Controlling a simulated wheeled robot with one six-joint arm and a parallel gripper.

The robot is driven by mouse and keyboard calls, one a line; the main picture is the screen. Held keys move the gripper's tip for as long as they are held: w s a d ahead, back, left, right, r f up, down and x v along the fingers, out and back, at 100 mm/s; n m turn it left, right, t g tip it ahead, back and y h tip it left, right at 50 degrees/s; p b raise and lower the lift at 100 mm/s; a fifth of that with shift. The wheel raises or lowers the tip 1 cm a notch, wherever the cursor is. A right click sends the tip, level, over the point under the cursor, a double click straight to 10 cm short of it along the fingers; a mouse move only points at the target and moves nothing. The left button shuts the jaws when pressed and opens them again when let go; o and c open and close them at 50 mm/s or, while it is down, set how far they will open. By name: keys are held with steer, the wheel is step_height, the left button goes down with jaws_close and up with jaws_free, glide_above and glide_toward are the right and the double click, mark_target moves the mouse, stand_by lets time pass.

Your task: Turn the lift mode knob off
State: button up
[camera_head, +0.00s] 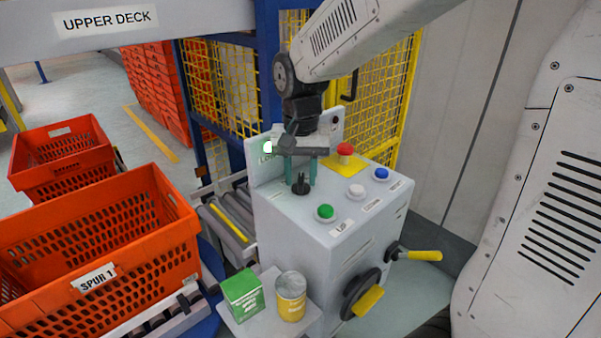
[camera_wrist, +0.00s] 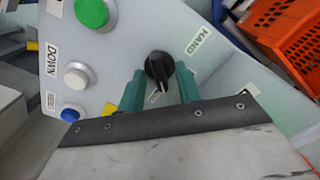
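The black lift mode knob (camera_head: 301,188) stands on the top of the grey control box (camera_head: 285,222). In the wrist view the knob (camera_wrist: 157,66) has a pale mark on its grip, toward the gripper side. A HAND label (camera_wrist: 199,41) lies beside it; other labels around the knob are hidden or unreadable. My gripper (camera_head: 300,175) points down over the knob. Its two teal fingers (camera_wrist: 160,88) are apart, one on each side of the knob, with gaps visible between them and the knob. Nothing is held.
A green button (camera_head: 325,212), a white button (camera_head: 356,190), a blue button (camera_head: 381,173) and a red emergency button (camera_head: 345,150) stand on the same box. A green carton (camera_head: 242,296) and a yellow can (camera_head: 291,296) are on a front shelf. Orange totes (camera_head: 100,262) are at left.

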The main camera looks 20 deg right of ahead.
jaws_close()
steer(key=n, duration=0.4)
steer(key=shift+n, duration=2.4)
jaws_free()
